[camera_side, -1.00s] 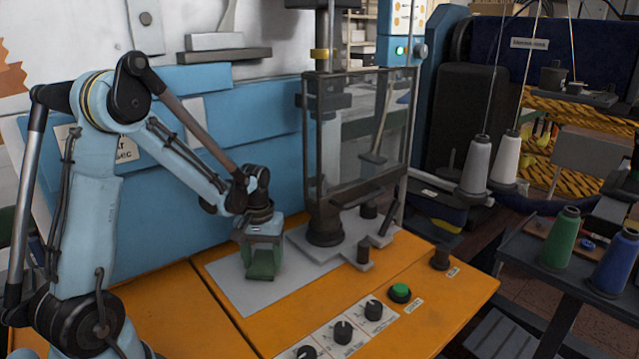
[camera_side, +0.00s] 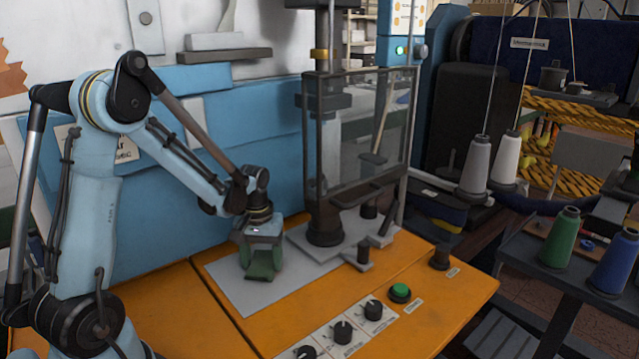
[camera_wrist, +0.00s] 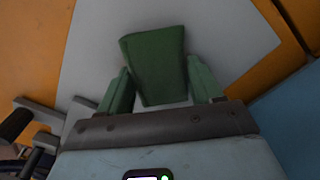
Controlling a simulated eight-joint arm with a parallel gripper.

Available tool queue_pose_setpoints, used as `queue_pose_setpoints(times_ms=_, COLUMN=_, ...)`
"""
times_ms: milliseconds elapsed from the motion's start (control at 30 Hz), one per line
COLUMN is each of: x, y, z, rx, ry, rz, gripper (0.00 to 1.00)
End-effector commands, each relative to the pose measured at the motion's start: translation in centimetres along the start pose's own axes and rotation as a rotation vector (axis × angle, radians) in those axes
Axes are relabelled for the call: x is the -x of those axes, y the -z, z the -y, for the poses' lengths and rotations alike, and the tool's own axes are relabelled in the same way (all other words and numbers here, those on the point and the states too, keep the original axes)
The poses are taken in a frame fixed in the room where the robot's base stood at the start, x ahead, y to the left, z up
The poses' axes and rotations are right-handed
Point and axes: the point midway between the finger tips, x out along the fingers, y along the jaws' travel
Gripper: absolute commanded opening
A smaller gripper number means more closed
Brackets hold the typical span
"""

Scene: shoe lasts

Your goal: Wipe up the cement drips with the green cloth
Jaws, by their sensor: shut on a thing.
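The green cloth (camera_wrist: 156,62) is a folded dark green pad between the two pale green fingers of my gripper (camera_wrist: 159,75) in the wrist view. My gripper (camera_side: 261,271) is shut on it and points down over the grey plate (camera_side: 285,295) on the orange bench in the side view. The cloth is low, at or just above the plate; I cannot tell whether it touches. I cannot make out any cement drips in either view; the cloth and gripper hide part of the plate.
A machine column with a clear guard (camera_side: 355,125) stands right of my gripper, with small dark posts (camera_side: 363,252) at its foot. Knobs (camera_side: 342,331) and a green button (camera_side: 400,292) sit at the front. A blue panel is behind. The plate's front is clear.

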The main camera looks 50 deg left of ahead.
Motion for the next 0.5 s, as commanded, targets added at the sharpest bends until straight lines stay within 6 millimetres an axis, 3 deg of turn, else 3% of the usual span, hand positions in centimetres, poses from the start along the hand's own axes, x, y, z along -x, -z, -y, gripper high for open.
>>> queue_pose_setpoints(times_ms=367, x=-0.1, y=-2.5, z=2.5, rx=0.002, ry=0.000, rz=0.000, gripper=0.36)
queue_pose_setpoints(times_ms=500, x=2.4, y=-2.6, z=2.5, rx=0.001, ry=0.000, rz=0.000, gripper=0.36)
